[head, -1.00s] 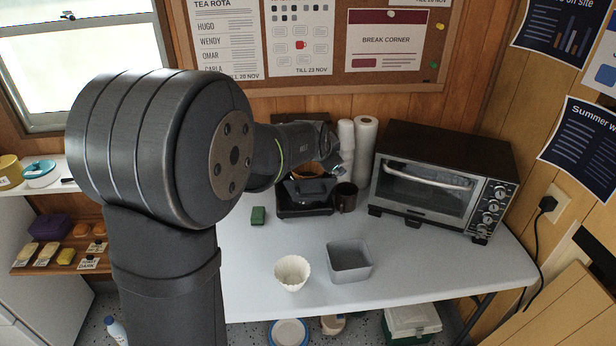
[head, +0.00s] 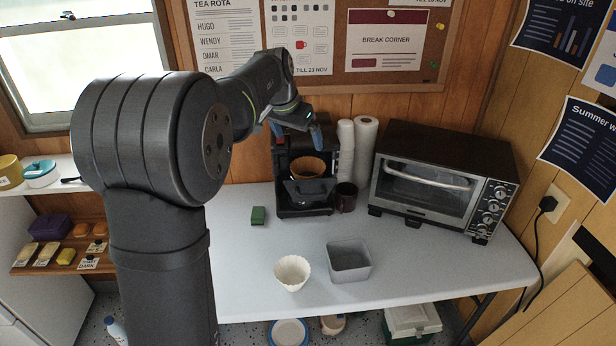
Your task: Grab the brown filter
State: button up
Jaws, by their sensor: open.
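The brown filter (head: 306,168) sits in the dark basket of the black coffee maker (head: 303,209), at the back middle of the table. Its upper rim shows; its lower part is hidden in the basket. My gripper (head: 296,127) is above the filter, at the top of the coffee maker, with its fingers pointing down. It is open and holds nothing that I can see. A white fluted filter (head: 292,274) stands near the table's front edge.
A grey square bin (head: 349,262) stands right of the white filter. A dark mug (head: 346,197), paper rolls (head: 364,150) and a toaster oven (head: 437,182) crowd the coffee maker's right side. The table's front left is clear.

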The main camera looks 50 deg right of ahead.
send_near(307, 163)
jog(key=f, duration=0.2)
jog(key=s+f, duration=0.1)
jog(key=f, duration=0.1)
jog(key=s+f, duration=0.1)
jog(key=f, duration=0.1)
jog(key=shift+s+f, duration=0.2)
jog(key=shift+s, duration=0.05)
jog(key=c, duration=0.5)
